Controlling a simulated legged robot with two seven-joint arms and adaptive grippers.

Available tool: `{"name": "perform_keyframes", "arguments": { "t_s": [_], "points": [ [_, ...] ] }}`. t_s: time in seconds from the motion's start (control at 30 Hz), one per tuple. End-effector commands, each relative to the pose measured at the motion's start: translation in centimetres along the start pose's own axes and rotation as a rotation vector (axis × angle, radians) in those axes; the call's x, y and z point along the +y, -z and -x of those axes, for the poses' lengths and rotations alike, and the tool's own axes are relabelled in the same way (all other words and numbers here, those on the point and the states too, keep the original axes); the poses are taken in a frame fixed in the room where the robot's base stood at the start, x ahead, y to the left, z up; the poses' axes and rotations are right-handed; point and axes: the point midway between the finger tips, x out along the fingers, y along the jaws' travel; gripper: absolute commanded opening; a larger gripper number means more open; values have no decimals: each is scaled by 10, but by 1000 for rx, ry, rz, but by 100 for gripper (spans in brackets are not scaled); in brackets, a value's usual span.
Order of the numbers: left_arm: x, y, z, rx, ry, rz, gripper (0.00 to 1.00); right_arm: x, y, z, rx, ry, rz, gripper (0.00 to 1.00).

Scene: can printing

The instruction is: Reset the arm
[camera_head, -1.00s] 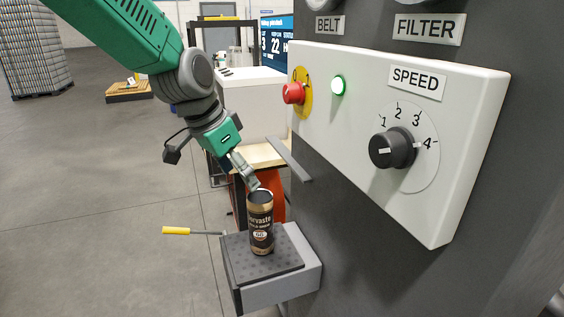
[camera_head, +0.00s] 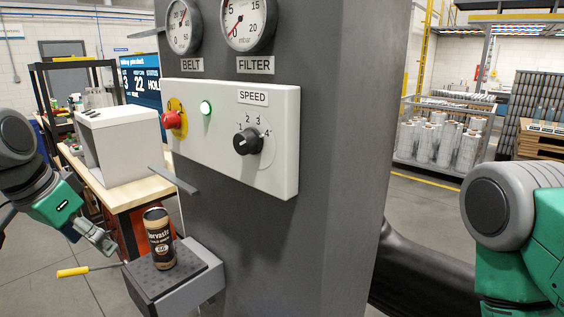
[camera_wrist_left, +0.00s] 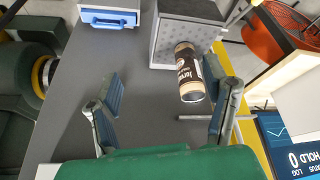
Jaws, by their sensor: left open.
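My left gripper (camera_head: 101,238) is to the left of the can and apart from it in the head view. In the left wrist view my left gripper (camera_wrist_left: 162,112) is open, with its two fingers spread wide and nothing held. A dark can with a tan band (camera_head: 160,240) stands upright on a small dark perforated platform (camera_head: 150,284). The can also shows in the left wrist view (camera_wrist_left: 188,72), beyond the fingers and nearer the right one. My right arm shows at the right edge of the head view, but its gripper is out of frame.
A grey machine column (camera_head: 340,120) bears a white control panel (camera_head: 220,165) with a red button (camera_head: 172,119), a lit green lamp (camera_head: 206,107) and a speed knob (camera_head: 248,141). A yellow-handled tool (camera_head: 73,272) sticks out left of the platform. A wooden-topped bench (camera_head: 130,193) stands behind.

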Motion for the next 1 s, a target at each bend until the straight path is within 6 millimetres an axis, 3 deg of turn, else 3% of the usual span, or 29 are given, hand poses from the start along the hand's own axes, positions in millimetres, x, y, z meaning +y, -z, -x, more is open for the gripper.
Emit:
{"name": "perform_keyframes", "arguments": {
  "t_s": [0.27, 0.57, 0.67, 0.77, 0.9, 1.0],
  "points": [
    [3, -27, -58, -48, 21, 36, 69, 0, 0, -14, 1, 0, 0, 40],
    [15, -84, -145, -114, 60, 91, 69, 0, -2, -37, 0, 0, 0, 40],
    [22, -116, -188, -149, 75, 115, 69, 0, -3, -49, 0, 0, 0, 40],
    [35, -165, -241, -193, 91, 143, 69, 0, -4, -66, 0, 0, 0, 40],
    [62, -247, -307, -250, 106, 185, 69, -1, -5, -91, 0, 0, 0, 40],
    [83, -305, -340, -284, 107, 214, 69, -1, -6, -106, 0, 0, 0, 40]
  ]
}}
